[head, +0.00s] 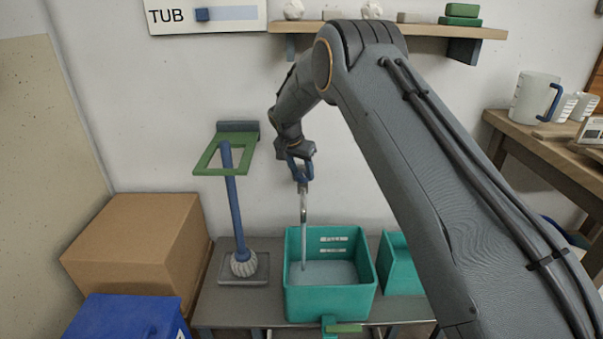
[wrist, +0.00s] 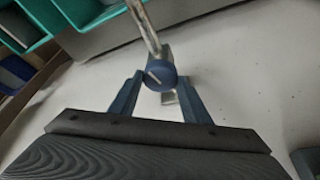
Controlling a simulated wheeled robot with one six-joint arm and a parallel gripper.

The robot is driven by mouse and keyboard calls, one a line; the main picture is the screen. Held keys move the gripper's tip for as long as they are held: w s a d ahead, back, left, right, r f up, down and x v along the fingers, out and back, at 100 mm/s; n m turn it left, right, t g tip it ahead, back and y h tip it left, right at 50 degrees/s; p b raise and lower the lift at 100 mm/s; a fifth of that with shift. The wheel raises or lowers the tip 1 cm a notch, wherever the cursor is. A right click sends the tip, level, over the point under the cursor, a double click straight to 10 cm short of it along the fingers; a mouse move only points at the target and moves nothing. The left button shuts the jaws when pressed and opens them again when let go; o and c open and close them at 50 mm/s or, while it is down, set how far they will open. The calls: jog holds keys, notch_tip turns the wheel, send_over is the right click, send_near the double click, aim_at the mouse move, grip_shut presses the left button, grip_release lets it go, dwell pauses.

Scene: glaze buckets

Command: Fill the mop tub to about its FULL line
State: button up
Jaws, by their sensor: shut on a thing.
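The teal mop tub (head: 331,303) stands on the grey bench below my arm in the head view. Pale grey water (head: 330,273) lies in it, with its surface below two white marks (head: 333,245) on the inner back wall; their lettering is too small to read. My gripper (head: 300,169) is above the tub by the wall, shut on the blue tap knob (wrist: 160,76), which sits between both fingers in the wrist view. A metal spout (head: 303,205) points down from there. A thin pale stream (head: 303,250) appears to run from it into the tub.
A mop (head: 234,205) stands left of the tub in a green wall bracket (head: 204,171). A second teal container (head: 402,270) is at the right. A green lever (head: 344,328) projects at the tub's front. A TUB sign (head: 168,17) and shelf (head: 420,30) are above.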

dwell(0.3)
jog(key=o, duration=1)
jog(key=shift+o, duration=0.2)
jog(key=v, duration=0.7)
jog(key=shift+s+r, duration=0.15)
jog(key=shift+r, duration=0.2)
jog(key=shift+a, duration=0.1)
